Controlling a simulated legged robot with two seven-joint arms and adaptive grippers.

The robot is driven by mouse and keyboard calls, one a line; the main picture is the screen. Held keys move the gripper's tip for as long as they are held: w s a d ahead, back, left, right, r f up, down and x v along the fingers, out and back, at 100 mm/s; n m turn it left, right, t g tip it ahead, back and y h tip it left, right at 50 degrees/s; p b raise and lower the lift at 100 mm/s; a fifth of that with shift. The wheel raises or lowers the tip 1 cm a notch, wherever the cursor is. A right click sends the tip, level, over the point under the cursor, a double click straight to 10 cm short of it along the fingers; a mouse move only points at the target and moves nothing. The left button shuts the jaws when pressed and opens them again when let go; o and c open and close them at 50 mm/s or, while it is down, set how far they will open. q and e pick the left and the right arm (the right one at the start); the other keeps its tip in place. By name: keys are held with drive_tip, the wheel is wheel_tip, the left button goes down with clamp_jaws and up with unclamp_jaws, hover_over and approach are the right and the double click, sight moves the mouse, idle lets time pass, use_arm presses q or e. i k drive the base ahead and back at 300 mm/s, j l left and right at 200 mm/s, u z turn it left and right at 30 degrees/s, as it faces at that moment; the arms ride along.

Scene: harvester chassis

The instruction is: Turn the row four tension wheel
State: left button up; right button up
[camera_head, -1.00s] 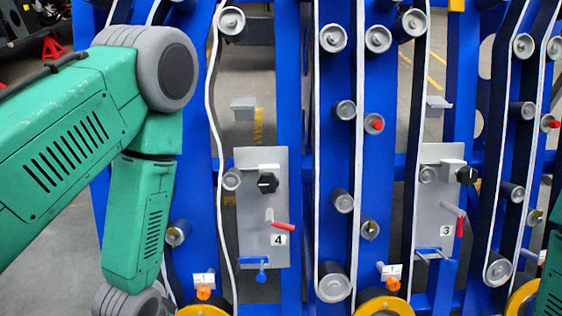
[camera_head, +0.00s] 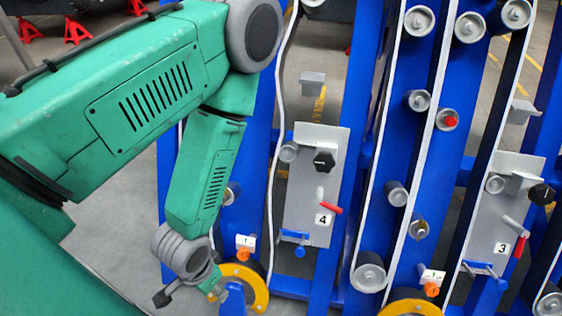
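The grey panel (camera_head: 305,216) labelled 4 stands upright on the blue frame near the middle. It carries a black knob (camera_head: 323,160) near its top, a red-handled lever (camera_head: 330,207) and a blue handle (camera_head: 297,239) at its lower edge. I cannot tell which of these is called the tension wheel. My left gripper (camera_head: 218,288) is low, left of and below the panel, beside a yellow ring (camera_head: 257,289). It looks apart from the black knob. Its fingers are small and partly hard to see, so its opening is unclear. My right gripper is not in view.
A similar panel (camera_head: 500,220) labelled 3 stands to the right. White belts (camera_head: 425,130) and several grey rollers (camera_head: 397,194) run between the panels. An orange knob (camera_head: 243,254) sits above the yellow ring. Red stands (camera_head: 77,31) are on the floor at back left.

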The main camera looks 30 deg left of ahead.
sight(324, 162)
drive_tip(key=k+l, duration=0.1)
drive_tip(key=l, duration=0.6)
drive_tip(key=l+u, duration=0.15)
drive_tip(key=l, duration=0.55)
drive_tip(key=k, duration=0.05)
